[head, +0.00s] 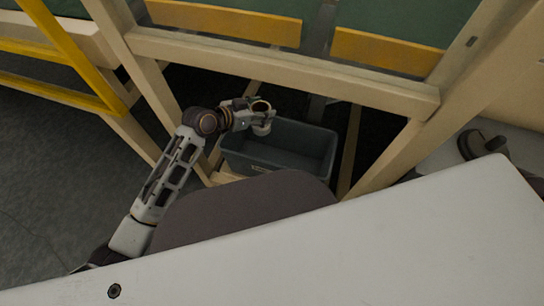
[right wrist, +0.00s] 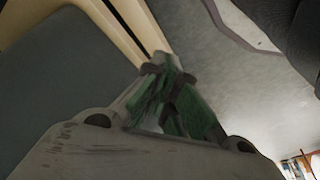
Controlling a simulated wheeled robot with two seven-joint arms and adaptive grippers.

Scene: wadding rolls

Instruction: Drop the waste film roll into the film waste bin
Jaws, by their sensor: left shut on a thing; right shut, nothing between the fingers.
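The waste film roll (head: 262,129) is a small pale cylinder with a brownish ring at its open top end. My left gripper (head: 256,113) is shut on it, and its fingers hide part of the roll. The film waste bin (head: 315,165) is an open grey-blue rectangular tub below the wooden frame. In the head view the gripper and roll overlap the bin's far left rim; their height above it is hard to judge. My right gripper (right wrist: 172,100), with green finger pads, is shut and empty in the right wrist view.
A pale wooden frame has a crossbeam (head: 290,73) behind the bin and slanting posts (head: 400,155) on both sides. A yellow rail (head: 65,93) stands at the left. The grey floor (head: 60,180) at the left is clear.

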